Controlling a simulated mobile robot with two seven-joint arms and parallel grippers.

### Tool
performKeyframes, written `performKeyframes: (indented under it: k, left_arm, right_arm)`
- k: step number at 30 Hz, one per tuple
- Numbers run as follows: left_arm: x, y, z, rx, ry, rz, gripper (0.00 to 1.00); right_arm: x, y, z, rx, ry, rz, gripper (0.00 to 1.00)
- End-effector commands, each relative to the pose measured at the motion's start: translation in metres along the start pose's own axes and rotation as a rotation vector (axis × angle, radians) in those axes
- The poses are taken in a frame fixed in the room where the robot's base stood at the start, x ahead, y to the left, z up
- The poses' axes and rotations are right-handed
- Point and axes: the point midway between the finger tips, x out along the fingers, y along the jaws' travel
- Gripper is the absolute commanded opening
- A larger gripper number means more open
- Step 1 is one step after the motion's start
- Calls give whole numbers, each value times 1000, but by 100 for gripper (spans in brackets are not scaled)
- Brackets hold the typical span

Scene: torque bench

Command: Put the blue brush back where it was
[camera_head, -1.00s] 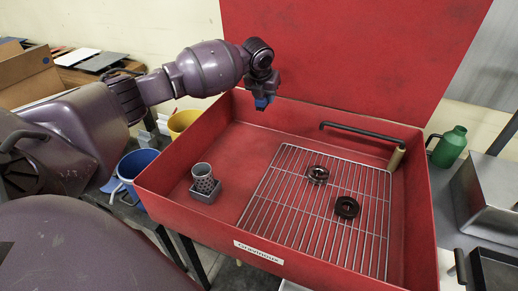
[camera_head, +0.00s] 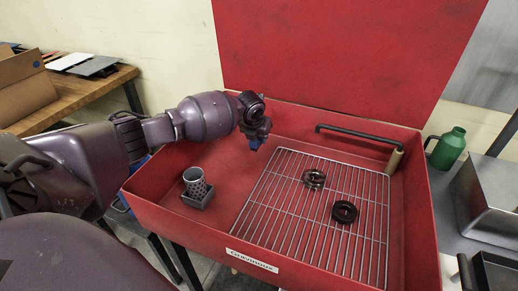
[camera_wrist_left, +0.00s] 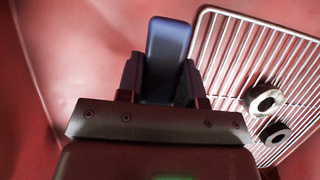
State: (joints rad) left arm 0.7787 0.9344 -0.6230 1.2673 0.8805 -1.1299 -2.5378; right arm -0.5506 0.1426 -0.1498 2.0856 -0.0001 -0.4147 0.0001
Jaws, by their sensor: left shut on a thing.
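My left gripper (camera_head: 256,139) is over the back part of the red basin (camera_head: 160,213), left of the wire rack's far end. It is shut on the blue brush (camera_head: 254,144). A perforated metal cup (camera_head: 195,182) stands in a grey square holder (camera_head: 197,200) on the basin floor at the left, apart from the gripper. My right gripper is not in view.
The wire rack (camera_head: 290,222) holds two dark rings, one farther back (camera_head: 314,179) and one nearer (camera_head: 344,212). A black pipe (camera_head: 358,134) runs along the back right. The raised red lid (camera_head: 340,50) stands behind. A green bottle (camera_head: 447,148) stands outside, right.

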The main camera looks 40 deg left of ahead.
Motion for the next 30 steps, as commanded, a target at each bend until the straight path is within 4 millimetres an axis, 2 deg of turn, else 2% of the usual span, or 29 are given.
performKeyframes:
  k: [11, 25, 26, 30]
  left_arm:
    - [49, 0, -21, 0, 4, 0, 12]
    - [55, 0, -22, 1, 1, 0, 12]
    - [54, 0, -22, 0, 0, 0, 38]
    - [53, 0, -22, 0, 0, 0, 59]
  right_arm:
    - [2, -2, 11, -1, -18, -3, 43]
    - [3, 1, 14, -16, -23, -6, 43]
    - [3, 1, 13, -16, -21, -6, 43]
    - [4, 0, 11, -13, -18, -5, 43]
